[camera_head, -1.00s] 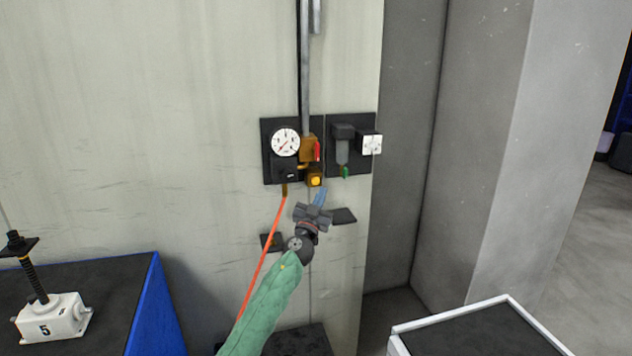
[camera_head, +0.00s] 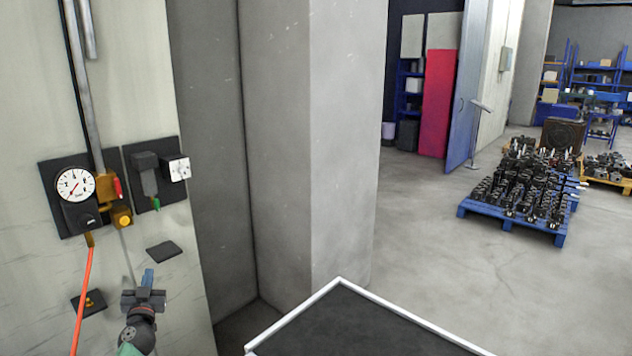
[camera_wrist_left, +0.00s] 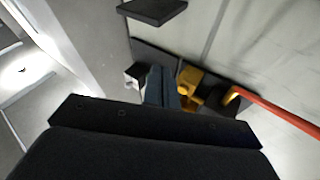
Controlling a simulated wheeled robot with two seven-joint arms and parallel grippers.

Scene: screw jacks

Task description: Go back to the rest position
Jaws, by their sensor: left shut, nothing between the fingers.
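My left gripper (camera_head: 147,280) is at the lower left of the head view, shut and empty, pointing up toward the wall. It is in front of the wall, below the gauge panel, and looks apart from it. In the left wrist view its closed blue-grey fingers (camera_wrist_left: 160,88) show in the middle, with the yellow fitting (camera_wrist_left: 190,85) beyond them. My right gripper is in neither view.
A round gauge (camera_head: 75,185), a yellow knob (camera_head: 122,217) and an orange hose (camera_head: 83,300) are on the wall at left. A white-rimmed dark table top (camera_head: 350,325) is at bottom centre. A blue pallet (camera_head: 510,222) with dark parts stands on open floor at right.

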